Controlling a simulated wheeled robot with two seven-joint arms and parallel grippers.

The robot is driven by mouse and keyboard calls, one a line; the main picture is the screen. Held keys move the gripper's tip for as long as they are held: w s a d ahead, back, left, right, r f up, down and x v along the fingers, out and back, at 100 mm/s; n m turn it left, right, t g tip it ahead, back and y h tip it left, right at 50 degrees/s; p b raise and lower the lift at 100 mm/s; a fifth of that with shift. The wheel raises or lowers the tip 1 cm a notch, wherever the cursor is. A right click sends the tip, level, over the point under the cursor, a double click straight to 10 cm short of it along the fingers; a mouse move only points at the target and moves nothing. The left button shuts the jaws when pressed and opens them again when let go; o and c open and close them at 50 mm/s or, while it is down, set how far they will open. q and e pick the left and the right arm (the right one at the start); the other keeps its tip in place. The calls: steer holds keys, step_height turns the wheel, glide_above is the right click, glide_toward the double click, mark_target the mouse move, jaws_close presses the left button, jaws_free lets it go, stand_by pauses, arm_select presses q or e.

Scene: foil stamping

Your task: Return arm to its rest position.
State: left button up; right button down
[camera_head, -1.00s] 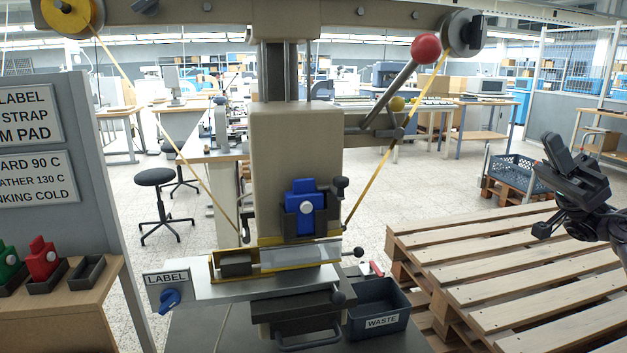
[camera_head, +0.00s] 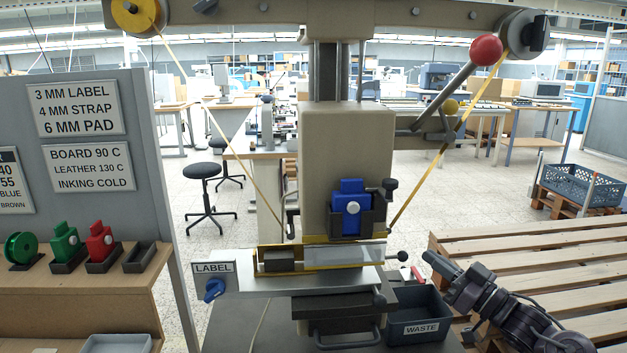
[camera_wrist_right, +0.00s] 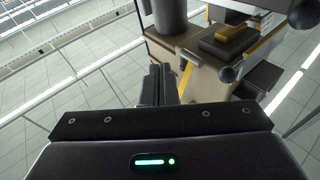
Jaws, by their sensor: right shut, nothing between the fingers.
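My right gripper (camera_head: 436,265) is at the lower right in the head view, in front of the pallet and right of the stamping press (camera_head: 328,150). Its fingers are together and hold nothing; they also show shut in the right wrist view (camera_wrist_right: 158,85). The blue block (camera_head: 350,208) sits in the press's holder, apart from the gripper. The waste bin (camera_head: 420,318) stands just left of and below my right forearm. My left gripper is out of view.
A wooden pallet stack (camera_head: 560,250) fills the right side. A shelf (camera_head: 70,290) at the left holds a green block (camera_head: 65,243), a red block (camera_head: 100,242) and a green spool (camera_head: 21,249). The press lever with its red ball (camera_head: 486,49) reaches out at upper right.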

steer(key=s+a+f+m+g+h, duration=0.1)
steer(key=s+a+f+m+h, duration=0.15)
steer(key=s+f+h, duration=0.4)
steer(key=s+a+f+m+g+h, duration=0.1)
steer(key=a+f+h, duration=0.2)
steer(key=f, duration=0.7)
steer(key=s+f+g+h, duration=0.1)
steer(key=s, duration=0.2)
steer(key=s+f+g+h, duration=0.1)
steer(key=s+f+g, duration=0.1)
steer(key=s, duration=0.2)
steer(key=s+f+m+g+h, duration=0.1)
steer(key=s+f, duration=0.1)
steer(key=s, duration=0.1)
steer(key=shift+s+d+g, duration=0.1)
steer(key=shift+s+g, duration=0.2)
steer(key=shift+s, duration=0.05)
steer(key=s+f+g, duration=0.3)
steer(key=s+g, duration=0.3)
steer(key=s, duration=0.8)
step_height(320, 180, down, 26)
steer(key=s+g+p, duration=0.1)
steer(key=s+p, duration=0.1)
steer(key=s+d+f+g+p, duration=0.1)
steer(key=s+d+f, duration=0.2)
steer(key=s+f, duration=1.4)
steer(key=s+h, duration=0.1)
steer(key=s, duration=0.1)
steer(key=shift+s+f, duration=0.3)
steer(key=shift+s, duration=0.05)
